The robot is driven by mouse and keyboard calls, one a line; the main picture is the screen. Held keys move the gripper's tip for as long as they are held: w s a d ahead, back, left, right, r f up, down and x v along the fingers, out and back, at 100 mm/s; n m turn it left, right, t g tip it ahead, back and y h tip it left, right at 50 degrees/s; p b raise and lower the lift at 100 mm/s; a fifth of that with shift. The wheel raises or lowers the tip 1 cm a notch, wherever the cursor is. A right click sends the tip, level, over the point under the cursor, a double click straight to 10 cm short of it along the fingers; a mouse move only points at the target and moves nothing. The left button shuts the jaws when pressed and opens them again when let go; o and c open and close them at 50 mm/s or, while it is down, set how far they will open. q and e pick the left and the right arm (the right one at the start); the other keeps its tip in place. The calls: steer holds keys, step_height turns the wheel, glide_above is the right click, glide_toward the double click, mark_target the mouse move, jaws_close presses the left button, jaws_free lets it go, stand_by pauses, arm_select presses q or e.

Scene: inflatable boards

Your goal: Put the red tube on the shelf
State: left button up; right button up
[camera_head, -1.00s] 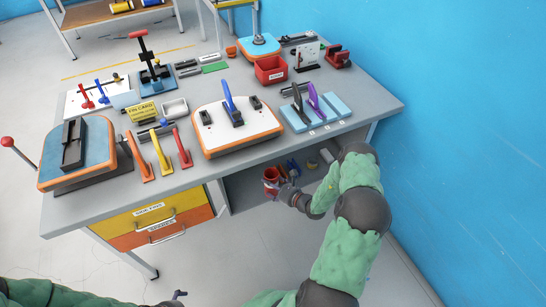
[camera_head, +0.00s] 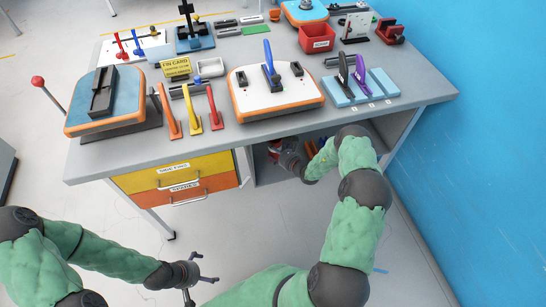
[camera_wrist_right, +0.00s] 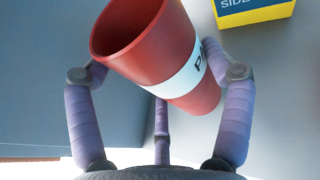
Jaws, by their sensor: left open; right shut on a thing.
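The red tube (camera_wrist_right: 155,50) has a white band with partly visible dark lettering. In the right wrist view it is tilted between the fingers of my right gripper (camera_wrist_right: 160,85), which is shut on it. In the head view the tube (camera_head: 273,148) is a small red patch under the tabletop's front edge, mostly hidden. My right gripper (camera_head: 287,155) reaches into the shelf space (camera_head: 268,174) below the tabletop, right of the drawers. I cannot tell whether the tube touches the shelf. My left gripper (camera_head: 208,268) is open and empty, low in front of the table.
A yellow and blue block (camera_wrist_right: 255,10) is close to the tube in the right wrist view. The grey tabletop (camera_head: 220,142) overhangs the shelf and carries several boards, levers and a red bin (camera_head: 317,38). Yellow and orange drawers (camera_head: 180,170) border the shelf opening on the left.

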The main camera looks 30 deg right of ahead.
mark_target(276, 157)
steer(key=shift+w+a+f+b, duration=0.15)
steer(key=shift+w+f+b, duration=0.2)
steer(key=shift+w+f, duration=0.3)
step_height(276, 157, down, 3)
steer(key=shift+f+b, duration=0.15)
steer(key=shift+b, duration=0.65)
steer(key=o, duration=1.1)
steer(key=shift+f, duration=0.1)
steer(key=shift+o, duration=0.2)
